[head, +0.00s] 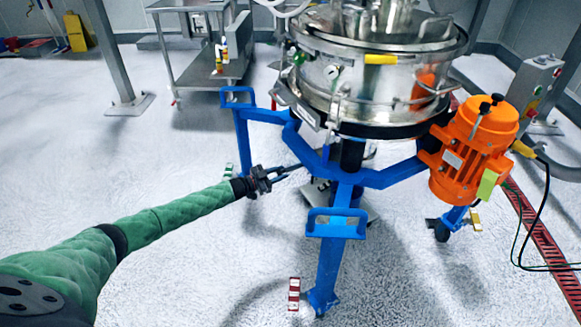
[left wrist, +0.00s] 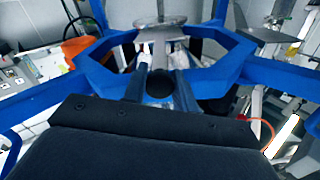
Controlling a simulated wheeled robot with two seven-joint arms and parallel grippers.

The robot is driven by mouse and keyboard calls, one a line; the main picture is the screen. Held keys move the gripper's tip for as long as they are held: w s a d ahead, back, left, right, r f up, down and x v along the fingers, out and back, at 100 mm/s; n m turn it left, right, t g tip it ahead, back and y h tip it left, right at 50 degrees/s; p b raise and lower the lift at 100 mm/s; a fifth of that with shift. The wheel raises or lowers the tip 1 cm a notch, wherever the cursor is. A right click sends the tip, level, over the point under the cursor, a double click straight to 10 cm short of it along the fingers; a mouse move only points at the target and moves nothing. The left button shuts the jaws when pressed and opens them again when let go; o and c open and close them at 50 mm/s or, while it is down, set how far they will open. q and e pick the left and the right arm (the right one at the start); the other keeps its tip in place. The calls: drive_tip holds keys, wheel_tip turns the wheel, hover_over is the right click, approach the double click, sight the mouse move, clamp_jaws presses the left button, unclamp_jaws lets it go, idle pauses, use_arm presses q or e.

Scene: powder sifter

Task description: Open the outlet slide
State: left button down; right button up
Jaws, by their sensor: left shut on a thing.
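The steel powder sifter (head: 375,95) stands on a blue frame (head: 345,178). My left gripper (head: 292,168) reaches in from the left, under the drum, beside the frame's left-front bar. In the left wrist view its two dark fingers (left wrist: 160,92) close around a dark round knob (left wrist: 160,82), which looks like the handle of the outlet slide. A steel disc and pale metal parts (left wrist: 160,22) show just beyond the knob, inside the blue frame ring. The outlet is mostly hidden behind the frame in the head view, so I cannot tell how far the slide stands out. My right gripper is out of view.
An orange motor (head: 478,148) is fixed at the frame's right, with a cable running to the floor. A steel cart (head: 205,65) with bottles stands at the back left. The blue bars are close around my left gripper. The floor at left is clear.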

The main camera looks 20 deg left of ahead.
use_arm(q)
drive_tip(key=shift+s+a, duration=0.4)
drive_tip(key=shift+s, duration=0.1)
drive_tip(key=c, duration=1.1)
unclamp_jaws()
drive_tip(key=shift+v, duration=3.95)
drive_tip(key=shift+f, duration=0.1)
